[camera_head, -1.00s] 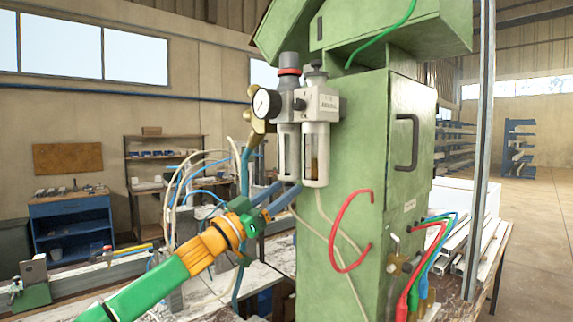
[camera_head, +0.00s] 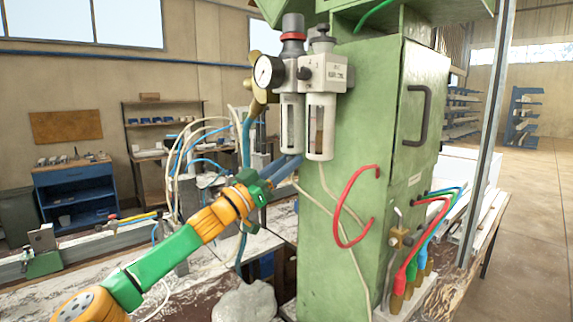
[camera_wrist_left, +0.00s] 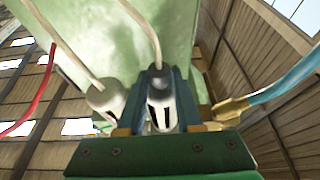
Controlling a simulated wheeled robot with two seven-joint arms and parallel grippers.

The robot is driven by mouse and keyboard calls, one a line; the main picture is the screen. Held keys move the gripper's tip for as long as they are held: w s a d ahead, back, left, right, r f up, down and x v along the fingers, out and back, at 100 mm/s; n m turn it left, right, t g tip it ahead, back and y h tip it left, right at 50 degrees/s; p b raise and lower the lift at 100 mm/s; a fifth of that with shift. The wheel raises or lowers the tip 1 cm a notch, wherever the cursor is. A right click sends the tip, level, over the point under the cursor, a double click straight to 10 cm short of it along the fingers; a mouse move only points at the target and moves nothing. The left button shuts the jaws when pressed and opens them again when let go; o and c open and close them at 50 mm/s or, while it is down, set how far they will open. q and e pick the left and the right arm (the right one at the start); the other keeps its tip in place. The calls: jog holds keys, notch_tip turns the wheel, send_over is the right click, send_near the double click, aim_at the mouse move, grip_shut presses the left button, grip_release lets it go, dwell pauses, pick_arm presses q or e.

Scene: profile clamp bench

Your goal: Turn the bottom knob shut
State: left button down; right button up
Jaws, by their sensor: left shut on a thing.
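The air filter unit (camera_head: 302,75) hangs on the green machine cabinet, with a round gauge (camera_head: 265,72) on its left and two bowls below. My left gripper (camera_head: 294,161) comes up from the lower left and is shut at the lower end of the left bowl (camera_head: 291,125). In the left wrist view, its two blue-grey fingers stand on both sides of a pale part with dark slots (camera_wrist_left: 161,112). The bottom knob is hidden between the fingers, so its turn position cannot be seen. The right bowl (camera_head: 320,130) is beside the fingers. My right gripper is not in view.
Pale hoses run below the bowls, and a red hose (camera_head: 344,220) loops on the green cabinet (camera_head: 375,110). A brass fitting with a blue hose (camera_wrist_left: 232,107) is close to the right finger in the wrist view. A grey lump (camera_head: 245,302) lies on the bench.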

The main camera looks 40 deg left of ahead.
pick_arm(q)
jog(key=shift+f, duration=0.2)
jog(key=n+g+y+b, duration=0.1)
jog(key=n+g+y, duration=0.4)
jog(key=y, duration=0.3)
jog(key=w+d+n+g+y+b, duration=0.1)
jog(key=n+g+y, duration=0.4)
jog(key=g+y, duration=0.1)
jog(key=d+n+g+y+b, duration=0.1)
jog(key=n+g+y, duration=0.4)
jog(key=y, duration=0.4)
jog(key=shift+w+r+n+g+y, duration=0.2)
jog(key=shift+n+g+y, duration=0.15)
jog(key=shift+g, duration=0.25)
jog(key=shift+a, duration=0.1)
